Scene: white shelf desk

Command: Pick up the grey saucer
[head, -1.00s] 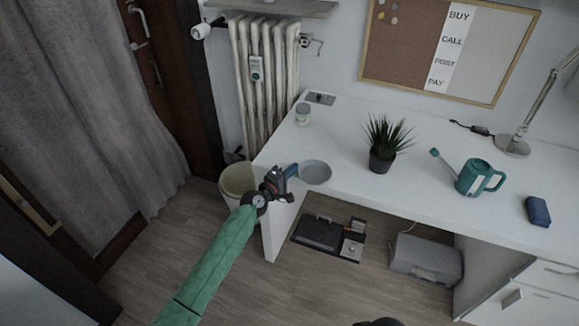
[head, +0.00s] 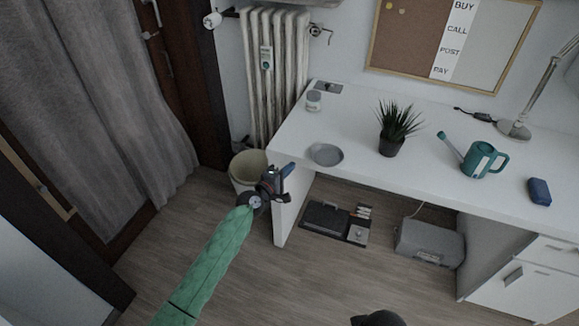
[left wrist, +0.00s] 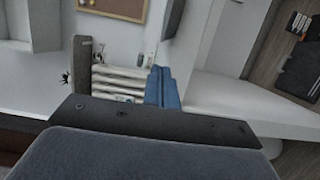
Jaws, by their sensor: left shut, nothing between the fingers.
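The grey saucer (head: 326,154) lies on the white desk (head: 350,120) near its front left corner. My left gripper (head: 288,169) is shut and empty, just left of the saucer at the desk's left front edge, apart from it. Its blue fingers (left wrist: 163,88) show pressed together in the left wrist view. I cannot make out the saucer in the left wrist view. My right gripper cannot be made out; only a dark shape shows at the bottom edge of the head view.
A potted plant (head: 392,143) stands right of the saucer, and a small jar (head: 313,101) behind it. A teal watering can (head: 482,160) and a blue block (head: 539,191) stand farther right. A bin (head: 246,167) is on the floor beside the desk.

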